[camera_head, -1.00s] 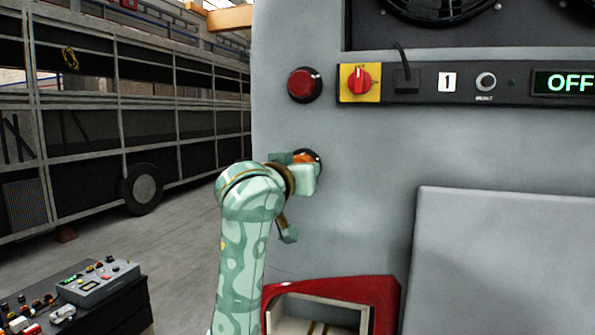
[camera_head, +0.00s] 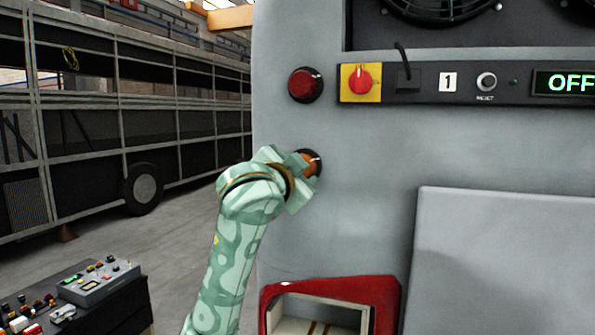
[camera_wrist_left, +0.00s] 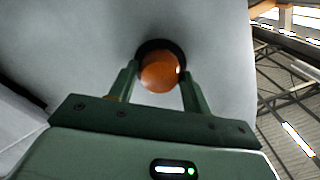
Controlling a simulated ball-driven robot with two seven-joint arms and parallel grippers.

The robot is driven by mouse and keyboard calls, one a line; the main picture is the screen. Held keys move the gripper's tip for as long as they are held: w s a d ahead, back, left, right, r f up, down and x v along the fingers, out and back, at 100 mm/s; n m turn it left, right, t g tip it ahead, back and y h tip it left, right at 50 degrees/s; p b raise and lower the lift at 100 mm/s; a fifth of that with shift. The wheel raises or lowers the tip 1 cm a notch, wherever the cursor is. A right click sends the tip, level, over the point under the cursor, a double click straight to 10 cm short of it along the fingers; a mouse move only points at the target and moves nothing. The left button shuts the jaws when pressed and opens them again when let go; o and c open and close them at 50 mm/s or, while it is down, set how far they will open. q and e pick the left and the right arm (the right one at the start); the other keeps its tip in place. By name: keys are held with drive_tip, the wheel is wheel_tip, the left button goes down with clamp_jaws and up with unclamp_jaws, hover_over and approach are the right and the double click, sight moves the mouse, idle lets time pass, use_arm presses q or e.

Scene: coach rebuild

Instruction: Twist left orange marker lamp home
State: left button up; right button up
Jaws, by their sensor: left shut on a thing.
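The orange marker lamp (camera_head: 309,163) sits in a dark round socket on the grey coach panel, below the red lamp. It also shows in the left wrist view (camera_wrist_left: 160,73) as an orange dome between two green fingers. My left gripper (camera_head: 299,172) is at the lamp, its jaws on either side of it and shut on it. In the left wrist view the gripper (camera_wrist_left: 158,85) reaches up to the panel. The gripper and wrist hide part of the lamp in the head view. My right gripper is not in view.
A red lamp (camera_head: 305,85) is above. A red rotary switch on a yellow plate (camera_head: 360,82) and an OFF display (camera_head: 566,83) are to the right. A red-framed recess (camera_head: 386,292) is below. A bench with a control box (camera_head: 97,283) stands lower left.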

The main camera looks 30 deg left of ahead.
use_arm(q)
drive_tip(key=shift+m, duration=0.9)
drive_tip(key=o, duration=1)
drive_tip(key=shift+c, duration=0.2)
drive_tip(key=shift+d, duration=0.1)
drive_tip(key=shift+s, duration=0.1)
drive_tip(key=b+v, duration=0.7)
drive_tip(key=v, duration=0.9)
drive_tip(key=shift+s, duration=0.1)
